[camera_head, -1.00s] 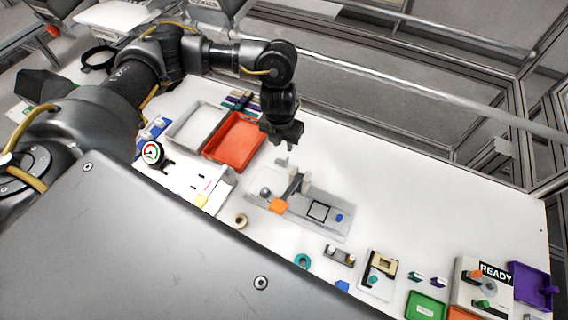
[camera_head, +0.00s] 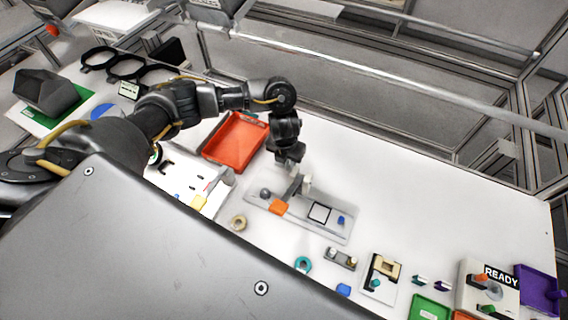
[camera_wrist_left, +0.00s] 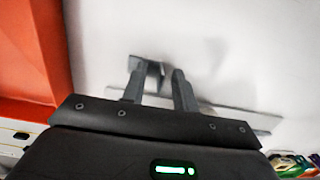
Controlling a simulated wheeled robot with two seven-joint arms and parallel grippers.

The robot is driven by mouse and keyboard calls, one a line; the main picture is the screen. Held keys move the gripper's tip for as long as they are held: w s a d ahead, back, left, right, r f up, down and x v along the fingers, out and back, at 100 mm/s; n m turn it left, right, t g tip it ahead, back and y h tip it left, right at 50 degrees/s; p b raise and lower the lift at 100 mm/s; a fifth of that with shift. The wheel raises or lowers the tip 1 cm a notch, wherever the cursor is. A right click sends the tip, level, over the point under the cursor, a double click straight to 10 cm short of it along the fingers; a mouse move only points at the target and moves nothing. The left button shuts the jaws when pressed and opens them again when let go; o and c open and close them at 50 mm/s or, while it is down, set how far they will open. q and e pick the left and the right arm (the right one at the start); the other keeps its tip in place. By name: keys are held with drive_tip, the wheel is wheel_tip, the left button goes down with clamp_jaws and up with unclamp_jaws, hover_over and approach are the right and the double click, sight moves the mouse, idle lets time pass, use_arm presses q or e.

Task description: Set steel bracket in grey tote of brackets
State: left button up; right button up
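A small grey steel bracket (camera_wrist_left: 150,66) stands on the white table in the left wrist view, just beyond and between the fingertips. In the head view my left gripper hides it. My left gripper (camera_head: 292,171) points down beside the red-orange tray. In the left wrist view its two fingers (camera_wrist_left: 158,82) are apart, with a gap between them; I see no firm grip on the bracket. My right gripper is not in view.
The red-orange tray (camera_head: 234,137) lies left of the gripper. A green tray (camera_head: 430,308) and purple tray (camera_head: 538,290) sit at right. The table's back right is clear.

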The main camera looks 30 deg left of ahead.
use_arm(q)
drive_tip(key=shift+f, duration=0.1)
clamp_jaws()
idle(0.4)
